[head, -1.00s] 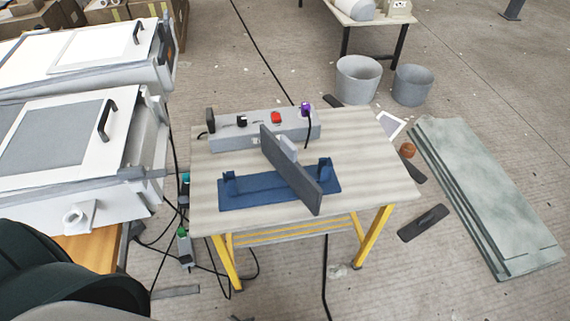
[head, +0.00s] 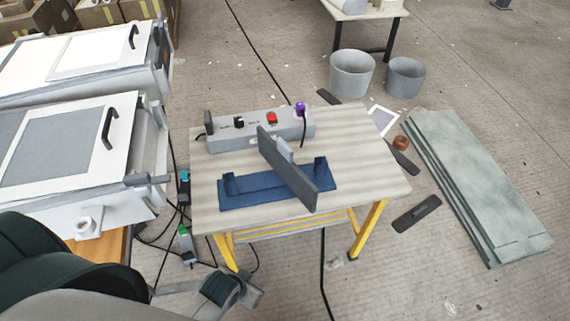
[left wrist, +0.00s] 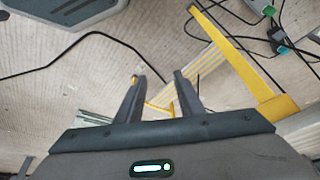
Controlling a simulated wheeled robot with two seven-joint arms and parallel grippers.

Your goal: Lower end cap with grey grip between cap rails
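The end cap (head: 291,172), a dark grey panel, stands on edge diagonally across the blue fixture on the table. A lighter grey grip (head: 285,149) sticks out from its upper side. The blue cap rails (head: 255,194) lie along the front of the table, with a raised block at each end. The panel hides part of the fixture, so I cannot tell whether it touches it. My left gripper (head: 240,286) is low in front of the table, well away from the cap. In the left wrist view its fingers (left wrist: 158,82) are apart with nothing between them. My right gripper is not in view.
A grey control box (head: 255,130) with a red button stands behind the cap. The table (head: 365,175) has yellow legs and free room at its right. White moulds (head: 75,150) stand at left. Cables (head: 160,240) lie on the floor. Green slabs (head: 480,185) and buckets (head: 352,73) are at right.

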